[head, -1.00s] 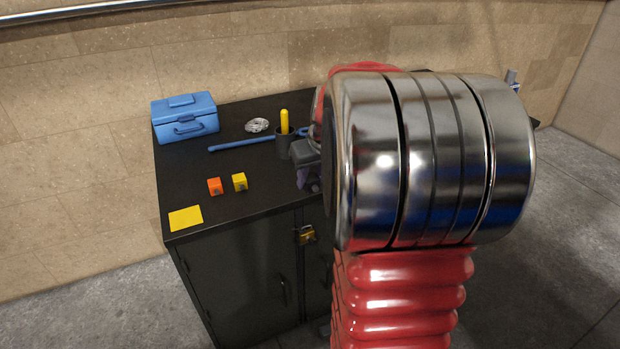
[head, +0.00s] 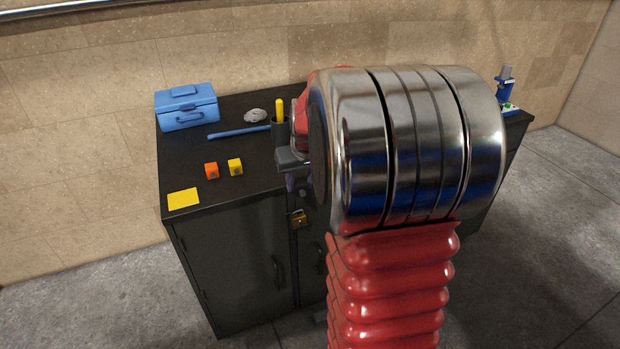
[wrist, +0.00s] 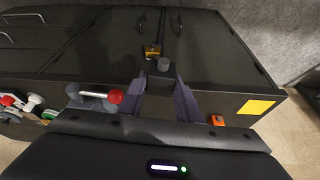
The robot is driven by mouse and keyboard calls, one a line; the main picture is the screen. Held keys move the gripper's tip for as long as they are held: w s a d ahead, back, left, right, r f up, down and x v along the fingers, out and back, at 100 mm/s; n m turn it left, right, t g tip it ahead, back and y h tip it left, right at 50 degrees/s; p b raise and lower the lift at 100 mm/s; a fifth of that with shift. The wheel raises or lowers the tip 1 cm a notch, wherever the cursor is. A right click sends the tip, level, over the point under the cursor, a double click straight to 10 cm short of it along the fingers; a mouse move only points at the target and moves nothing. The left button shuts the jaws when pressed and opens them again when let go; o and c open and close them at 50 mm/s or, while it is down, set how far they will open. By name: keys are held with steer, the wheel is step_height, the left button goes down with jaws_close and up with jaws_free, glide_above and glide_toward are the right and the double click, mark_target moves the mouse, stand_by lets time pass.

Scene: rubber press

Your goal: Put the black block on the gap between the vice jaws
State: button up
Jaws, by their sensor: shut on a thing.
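My gripper (wrist: 158,82) has two purple-grey fingers closed on a dark block (wrist: 158,74), taken to be the black block. A short grey cylinder (wrist: 163,64) shows at the fingertips; I cannot tell whether it is part of the block. In the head view my gripper (head: 297,184) shows only partly, beside the big metal arm joint, over the cabinet's front edge. A grey fitting with a red-ended bar (wrist: 115,96) lies left of my fingers in the wrist view; it may be the vice. The gap between the jaws is not visible, and my arm hides that area in the head view.
The black cabinet (head: 240,240) bears a blue toolbox (head: 186,108), orange block (head: 211,171), yellow block (head: 235,167), yellow sheet (head: 183,199), blue bar (head: 238,132) and dark cup (head: 280,132). A padlock (head: 298,219) hangs in front. A blue device (head: 505,88) stands at right.

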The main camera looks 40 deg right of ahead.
steer(key=w+a+f+n, duration=0.1)
steer(key=w+a+f, duration=0.1)
steer(key=a, duration=0.7)
steer(key=w+a+f+n+y, duration=0.1)
steer(key=a+f, duration=0.3)
steer(key=a, duration=0.5)
steer(key=w+a+f+n, duration=0.2)
steer(key=w+a+f, duration=0.1)
steer(key=a, duration=0.7)
steer(key=shift+w+f+n+y, duration=0.15)
steer(key=shift+w+n+y, duration=0.15)
steer(key=shift+w+y, duration=0.15)
steer(key=shift+t, duration=0.3)
